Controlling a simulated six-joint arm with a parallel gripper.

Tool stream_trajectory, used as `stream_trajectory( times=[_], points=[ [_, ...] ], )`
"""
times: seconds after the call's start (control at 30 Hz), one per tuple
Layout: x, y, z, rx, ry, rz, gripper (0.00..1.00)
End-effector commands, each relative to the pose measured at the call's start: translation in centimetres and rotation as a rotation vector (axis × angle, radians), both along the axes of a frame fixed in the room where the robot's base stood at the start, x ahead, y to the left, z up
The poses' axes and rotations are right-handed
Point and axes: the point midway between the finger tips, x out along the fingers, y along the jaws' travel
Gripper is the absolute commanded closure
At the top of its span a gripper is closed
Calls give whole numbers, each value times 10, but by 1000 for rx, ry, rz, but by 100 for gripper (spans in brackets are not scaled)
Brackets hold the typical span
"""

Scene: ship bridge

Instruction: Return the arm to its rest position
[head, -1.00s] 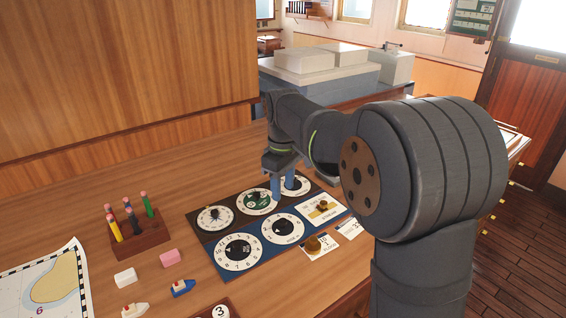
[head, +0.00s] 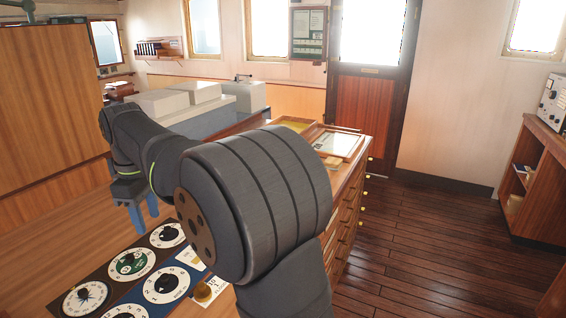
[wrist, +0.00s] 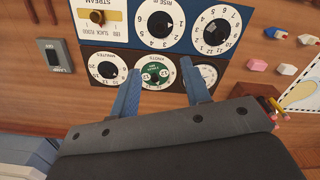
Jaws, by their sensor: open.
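My dark grey arm reaches across the wooden desk in the head view. My gripper (head: 143,216) points down with its two blue fingers apart and nothing between them. It is above the desk, just behind the dial panel (head: 125,243). In the wrist view the open fingers (wrist: 162,84) show in front of the panel's brown row. The green-centred dial (wrist: 158,72) appears between the fingertips, with clear space below them as far as I can tell. A white dial (wrist: 107,67) is to the left, and another (wrist: 206,74) is partly hidden by the right finger.
The wrist view shows a lamp switch (wrist: 57,62) left of the panel, and a white eraser (wrist: 283,69), a pink eraser (wrist: 257,65) and a chart (wrist: 303,95) on the right. A drawer cabinet (head: 347,200) stands right of my arm. The floor (head: 430,240) is clear.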

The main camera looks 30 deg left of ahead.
Motion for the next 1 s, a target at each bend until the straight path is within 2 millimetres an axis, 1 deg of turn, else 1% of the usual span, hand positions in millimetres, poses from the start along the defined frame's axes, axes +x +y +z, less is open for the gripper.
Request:
stream_trajectory(
  times=[0.2, 0.27, 0.37, 0.8, 1.0],
  points=[
    [0, 0, -4, -1, 1, 0, 57],
    [0, 0, -9, -3, 1, 0, 57],
    [0, 0, -23, -4, 2, 0, 57],
    [0, -1, -110, -5, 2, 0, 57],
    [0, -1, -147, -5, 1, 0, 57]
  ],
)
